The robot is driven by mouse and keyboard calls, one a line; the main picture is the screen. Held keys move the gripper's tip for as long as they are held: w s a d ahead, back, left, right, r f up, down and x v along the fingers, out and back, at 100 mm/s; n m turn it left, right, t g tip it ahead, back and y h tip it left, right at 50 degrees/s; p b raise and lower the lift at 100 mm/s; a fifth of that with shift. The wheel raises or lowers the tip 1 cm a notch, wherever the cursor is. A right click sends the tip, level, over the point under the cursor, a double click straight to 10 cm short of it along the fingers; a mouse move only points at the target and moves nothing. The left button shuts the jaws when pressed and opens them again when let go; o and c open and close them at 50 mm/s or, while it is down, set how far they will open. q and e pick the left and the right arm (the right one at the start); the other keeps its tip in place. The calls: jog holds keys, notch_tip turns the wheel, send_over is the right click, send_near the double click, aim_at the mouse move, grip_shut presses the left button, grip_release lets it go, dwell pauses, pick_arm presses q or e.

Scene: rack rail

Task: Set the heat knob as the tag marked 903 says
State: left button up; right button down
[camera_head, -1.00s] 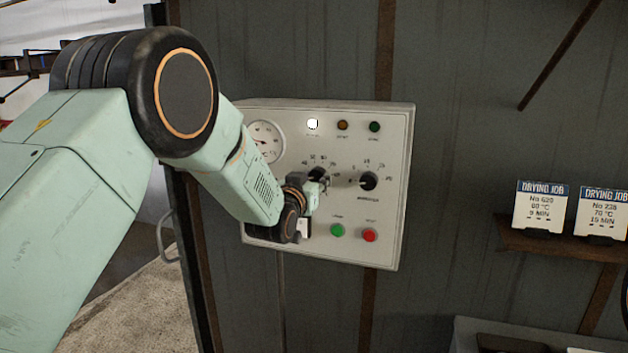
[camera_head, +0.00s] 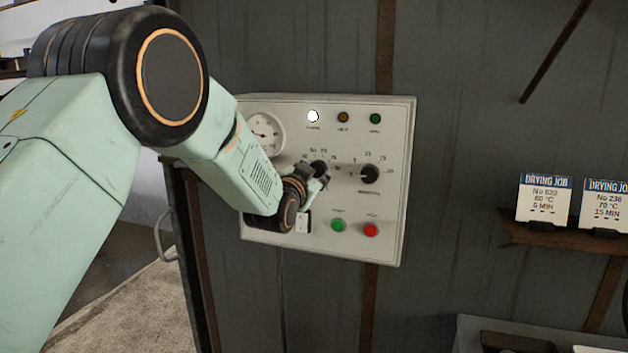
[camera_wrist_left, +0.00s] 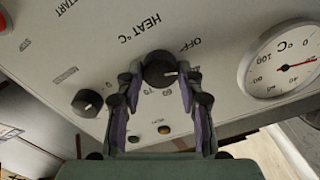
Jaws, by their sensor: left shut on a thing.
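The heat knob (camera_head: 319,168) is a black dial on the pale control panel (camera_head: 270,238), left of a second black knob. My left gripper (camera_head: 321,176) is at it, and its wrist hides part of the panel. In the left wrist view the fingers of my left gripper (camera_wrist_left: 160,80) are shut on the heat knob (camera_wrist_left: 158,68), one on each side. Its white mark points right in that view; the exact setting is unclear. One tag (camera_head: 543,203) reads No 620, 60 °C; another (camera_head: 604,208) reads about No 236, 70 °C. No tag marked 903 is in view. My right gripper is not in view.
The minutes knob (camera_head: 369,174) is close on the right. A green button (camera_head: 338,225) and a red button (camera_head: 371,230) are below. A dial gauge (camera_head: 264,134) is at upper left, and a white lamp (camera_head: 313,116) is lit. A shelf (camera_head: 520,236) holds the tags.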

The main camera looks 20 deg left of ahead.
pick_arm(q)
jog(key=m+b, duration=0.4)
jog(key=m, duration=0.6)
jog(key=shift+b, duration=0.3)
jog(key=shift+m, duration=0.3)
jog(key=o, duration=1.2)
jog(key=shift+c, duration=0.2)
jog(key=shift+s, duration=0.1)
jog(key=s, duration=1.2)
jog(key=shift+a, duration=0.2)
jog(key=shift+w, duration=0.15)
